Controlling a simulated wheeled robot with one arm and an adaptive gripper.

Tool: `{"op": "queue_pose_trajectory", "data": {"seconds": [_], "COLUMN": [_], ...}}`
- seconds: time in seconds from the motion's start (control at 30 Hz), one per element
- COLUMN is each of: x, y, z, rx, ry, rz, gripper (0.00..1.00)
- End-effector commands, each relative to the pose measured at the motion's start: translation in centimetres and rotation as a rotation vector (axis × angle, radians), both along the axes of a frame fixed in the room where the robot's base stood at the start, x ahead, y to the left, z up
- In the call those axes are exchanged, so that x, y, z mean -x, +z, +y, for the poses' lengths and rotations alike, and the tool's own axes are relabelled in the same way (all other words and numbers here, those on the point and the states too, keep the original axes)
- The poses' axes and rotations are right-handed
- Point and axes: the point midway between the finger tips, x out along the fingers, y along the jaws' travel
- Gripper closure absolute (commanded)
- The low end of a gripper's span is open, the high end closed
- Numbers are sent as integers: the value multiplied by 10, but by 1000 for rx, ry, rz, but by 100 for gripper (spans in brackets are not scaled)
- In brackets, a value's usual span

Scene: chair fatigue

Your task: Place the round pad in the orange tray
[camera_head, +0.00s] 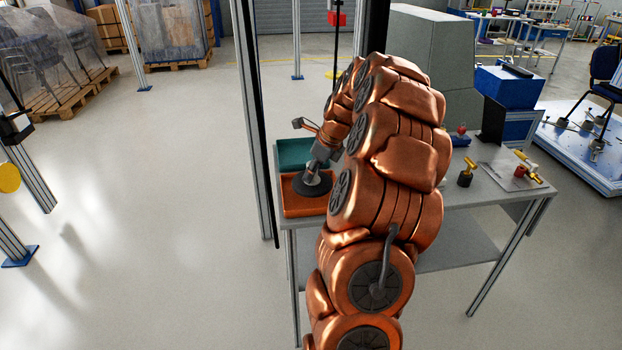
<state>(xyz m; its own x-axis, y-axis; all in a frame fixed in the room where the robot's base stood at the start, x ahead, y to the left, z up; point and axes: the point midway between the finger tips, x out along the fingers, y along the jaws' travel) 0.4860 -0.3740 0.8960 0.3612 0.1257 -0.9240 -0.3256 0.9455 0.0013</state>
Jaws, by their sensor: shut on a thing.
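The orange tray (299,207) sits at the left end of the grey table, in front of a green tray. The dark round pad (312,187) is over the orange tray, inside its outline in this view. I cannot tell whether it touches the tray floor. My gripper (317,166) comes down from above and is shut on the round pad. My copper-coloured arm hides the right part of the orange tray and the middle of the table.
The green tray (295,154) lies behind the orange one. A metal frame post (250,120) stands close to the left of the table. Yellow-topped tools (466,174) and a red item (461,130) are on the table's right half.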

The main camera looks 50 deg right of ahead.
Motion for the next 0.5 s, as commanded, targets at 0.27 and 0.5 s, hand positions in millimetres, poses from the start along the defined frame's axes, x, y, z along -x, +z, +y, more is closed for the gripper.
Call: {"op": "queue_pose_trajectory", "data": {"seconds": [0.27,0.5], "x": [-6,-6], "y": [-9,-35], "z": [0,-1], "rx": [-2,0], "ry": [0,0], "rz": [1,0], "gripper": [100,100]}}
